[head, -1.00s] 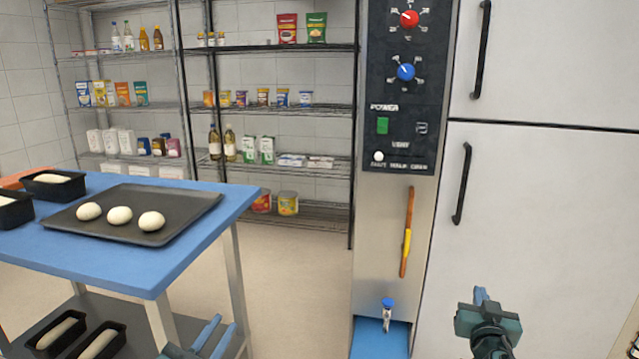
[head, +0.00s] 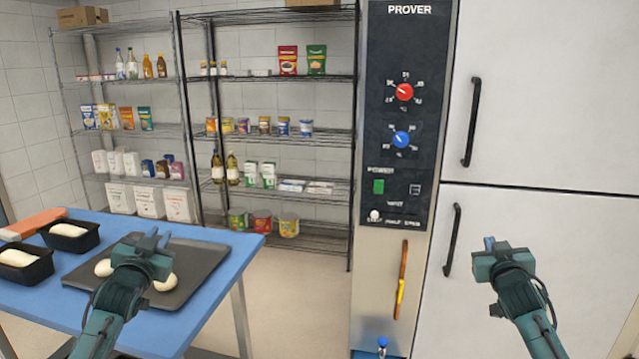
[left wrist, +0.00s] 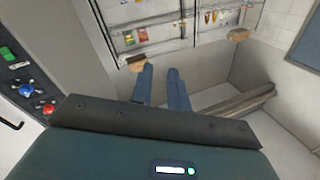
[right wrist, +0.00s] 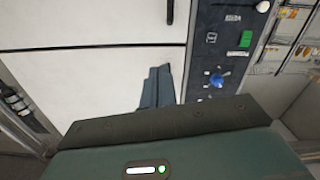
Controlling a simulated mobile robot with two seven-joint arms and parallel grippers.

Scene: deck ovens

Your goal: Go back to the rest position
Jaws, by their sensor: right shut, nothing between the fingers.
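My left gripper (head: 150,238) is raised in front of the blue table in the head view and covers part of the baking tray. Its two blue fingers stand apart with nothing between them in the left wrist view (left wrist: 160,75). My right gripper (head: 489,243) is raised in front of the white prover doors, apart from the handles as far as I can tell. Its fingers are together and empty in the right wrist view (right wrist: 157,76).
A blue table (head: 215,226) at left bears a dark tray (head: 212,262) with dough balls, partly hidden, and black loaf tins (head: 92,240). The prover panel (head: 402,150) and white doors (head: 550,90) stand at right. Wire shelves (head: 270,133) stand behind. Floor shows between table and prover.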

